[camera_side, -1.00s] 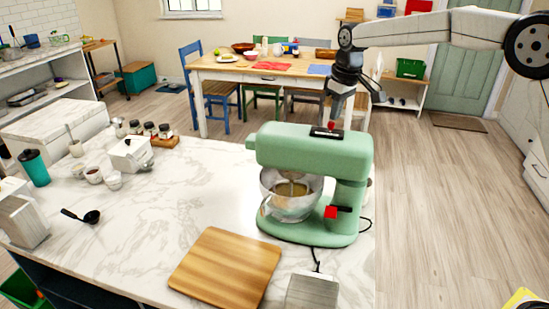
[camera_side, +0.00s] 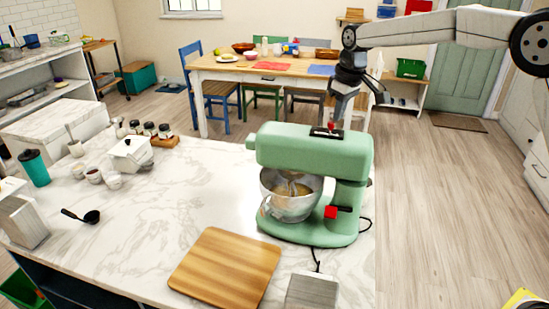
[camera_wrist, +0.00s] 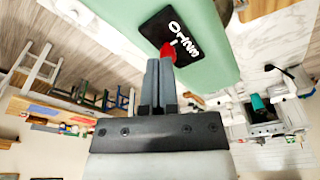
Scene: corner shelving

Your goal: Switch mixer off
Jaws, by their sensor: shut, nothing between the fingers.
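The green stand mixer (camera_side: 313,150) stands on the marble counter, with its steel bowl (camera_side: 291,200) under the head. On top of the head is a black dial plate (camera_wrist: 180,38) with white markings and a red knob (camera_wrist: 168,52). A second red piece (camera_side: 331,212) sits low on the mixer's side. My gripper (camera_wrist: 160,62) is shut, with its fingertips at the red knob; I cannot tell whether they touch it. In the side view my gripper (camera_side: 333,118) points down above the back of the mixer head.
A wooden cutting board (camera_side: 226,266) lies in front of the mixer, and a grey block (camera_side: 312,291) beside it. The counter's middle is clear.

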